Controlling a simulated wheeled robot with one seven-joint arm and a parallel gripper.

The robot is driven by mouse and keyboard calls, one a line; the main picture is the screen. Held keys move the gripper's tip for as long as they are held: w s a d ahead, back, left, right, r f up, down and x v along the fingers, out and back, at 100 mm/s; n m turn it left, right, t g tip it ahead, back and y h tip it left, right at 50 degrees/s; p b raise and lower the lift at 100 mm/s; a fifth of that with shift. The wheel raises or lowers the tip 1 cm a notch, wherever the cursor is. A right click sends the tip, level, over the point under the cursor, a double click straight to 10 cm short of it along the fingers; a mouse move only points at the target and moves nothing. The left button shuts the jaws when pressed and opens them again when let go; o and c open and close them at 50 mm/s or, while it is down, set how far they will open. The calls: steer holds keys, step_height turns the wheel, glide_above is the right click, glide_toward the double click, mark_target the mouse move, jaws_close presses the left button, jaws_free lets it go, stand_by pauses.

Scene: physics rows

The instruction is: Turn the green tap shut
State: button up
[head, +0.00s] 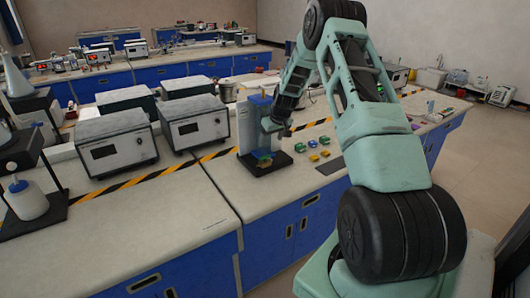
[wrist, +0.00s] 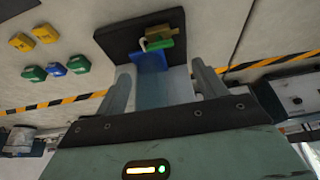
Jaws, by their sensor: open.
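The green tap handle (wrist: 160,44) shows in the wrist view beside a brass-coloured part (wrist: 166,31) and a blue part (wrist: 149,61), over a dark base plate (wrist: 112,40). In the head view, the tap's green part (head: 263,161) is small, low on a grey and blue stand (head: 247,130) with a dark base (head: 262,170). My gripper (wrist: 163,82) is open, its two fingers spread on either side of the grey upright in the wrist view. The green handle lies beyond the fingertips, apart from them. In the head view my arm's end (head: 271,126) partly hides the stand.
Several small yellow, green and blue blocks (head: 313,157) lie on the bench right of the stand, near a dark mat (head: 331,163). Grey box instruments (head: 194,122) stand to the left. Striped tape (head: 150,175) crosses the bench. The front left bench top is clear.

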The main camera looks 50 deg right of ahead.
mark_target(265, 156)
steer(key=p+x, duration=0.2)
steer(key=x, duration=0.8)
steer(key=shift+c, duration=0.3)
steer(key=c, duration=0.9)
